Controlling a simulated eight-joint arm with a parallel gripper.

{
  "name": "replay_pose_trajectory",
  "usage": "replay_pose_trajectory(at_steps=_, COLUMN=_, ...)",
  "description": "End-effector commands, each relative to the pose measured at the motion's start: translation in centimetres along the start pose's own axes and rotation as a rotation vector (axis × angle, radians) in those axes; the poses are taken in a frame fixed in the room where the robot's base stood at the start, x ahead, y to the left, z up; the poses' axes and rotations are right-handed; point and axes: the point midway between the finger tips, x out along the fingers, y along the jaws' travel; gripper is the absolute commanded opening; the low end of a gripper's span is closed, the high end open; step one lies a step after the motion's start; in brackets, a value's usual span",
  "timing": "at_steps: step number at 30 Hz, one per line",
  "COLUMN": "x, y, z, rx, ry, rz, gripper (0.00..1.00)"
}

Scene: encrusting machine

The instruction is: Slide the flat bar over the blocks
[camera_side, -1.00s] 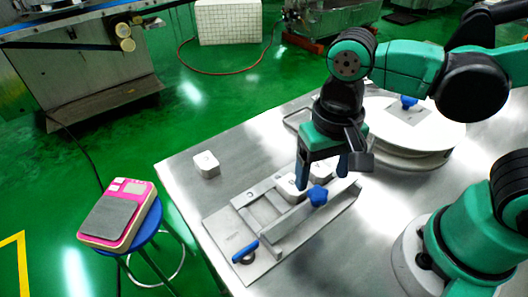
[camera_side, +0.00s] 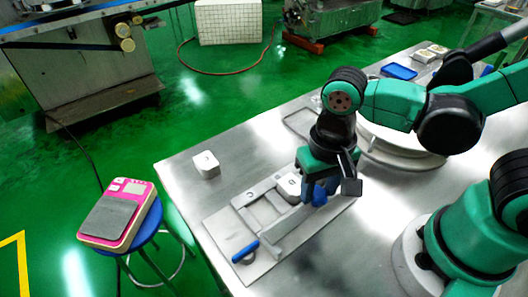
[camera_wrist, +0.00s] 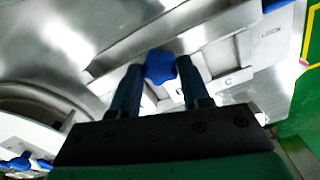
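The flat bar (camera_side: 284,232) is a long grey strip along the near side of a metal fixture plate (camera_side: 228,226), with a blue lobed knob (camera_side: 320,195) toward its right end. My gripper (camera_side: 319,190) is down at the knob. In the wrist view the knob (camera_wrist: 160,66) sits between my two fingers, which appear to press on both sides. A pale block (camera_side: 289,184) sits in the fixture beside my gripper; others there are mostly hidden by my fingers. A separate white block (camera_side: 206,164) stands on the table behind the fixture.
A blue handle (camera_side: 245,250) lies at the fixture's left end. A round white stand (camera_side: 405,145) is behind my arm to the right. A pink scale (camera_side: 116,212) rests on a blue stool off the table. The tabletop left of the fixture is mostly clear.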

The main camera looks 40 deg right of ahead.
Motion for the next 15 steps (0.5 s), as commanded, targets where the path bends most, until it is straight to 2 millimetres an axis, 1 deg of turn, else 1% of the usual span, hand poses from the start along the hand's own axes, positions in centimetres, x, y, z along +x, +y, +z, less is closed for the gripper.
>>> replay_pose_trajectory(at_steps=1, x=-0.01, y=0.01, z=0.00, rx=0.000, ry=0.000, rz=0.000, gripper=0.05)
replay_pose_trajectory(at_steps=2, x=-0.01, y=0.01, z=0.00, rx=0.000, ry=0.000, rz=0.001, gripper=0.00)
replay_pose_trajectory(at_steps=15, x=-0.02, y=0.02, z=-0.01, rx=0.000, ry=0.000, rz=0.001, gripper=0.00)
